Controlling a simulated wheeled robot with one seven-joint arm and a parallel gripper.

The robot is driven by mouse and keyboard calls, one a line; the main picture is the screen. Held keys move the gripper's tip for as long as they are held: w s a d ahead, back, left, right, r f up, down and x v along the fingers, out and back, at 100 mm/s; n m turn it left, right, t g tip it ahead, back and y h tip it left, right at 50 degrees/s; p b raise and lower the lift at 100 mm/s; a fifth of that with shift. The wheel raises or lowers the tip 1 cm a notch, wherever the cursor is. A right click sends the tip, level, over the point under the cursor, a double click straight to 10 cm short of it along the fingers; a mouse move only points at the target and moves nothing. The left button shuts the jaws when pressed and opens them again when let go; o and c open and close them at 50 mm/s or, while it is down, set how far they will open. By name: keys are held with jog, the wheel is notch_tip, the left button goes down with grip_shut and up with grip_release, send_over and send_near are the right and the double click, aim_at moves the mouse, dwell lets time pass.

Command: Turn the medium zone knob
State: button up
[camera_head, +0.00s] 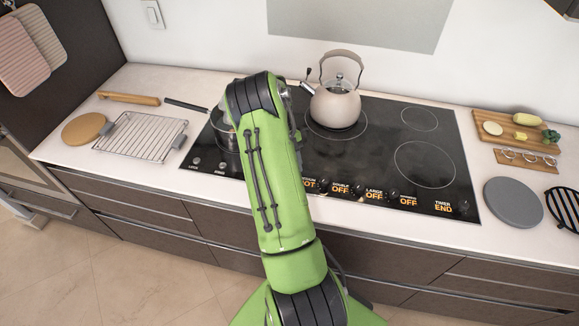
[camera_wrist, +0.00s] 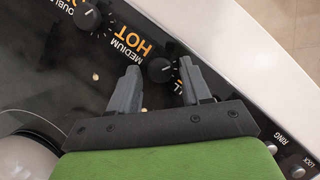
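The medium zone knob (camera_wrist: 158,70) is a small round black knob beside the words MEDIUM and HOT. In the wrist view it lies between the fingertips of my gripper (camera_wrist: 160,66). The two grey fingers are spread apart, with a narrow gap on each side of the knob; I see no contact. How far the tips are above the panel, I cannot tell. In the head view my green arm hides the gripper and most of the medium label (camera_head: 312,185); only its right end shows, in orange.
A neighbouring knob (camera_wrist: 88,18), marked DOUBLE, is at the upper left in the wrist view. The right finger partly covers another label. In the head view, a kettle (camera_head: 335,104) stands on the black cooktop (camera_head: 380,145), and a pot (camera_head: 222,130) is partly hidden behind my arm.

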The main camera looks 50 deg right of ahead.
jog(key=shift+o, duration=0.4)
jog(key=p+v, duration=0.2)
jog(key=v, duration=1.3)
jog(key=shift+r+p, duration=0.35)
jog(key=shift+w, duration=0.15)
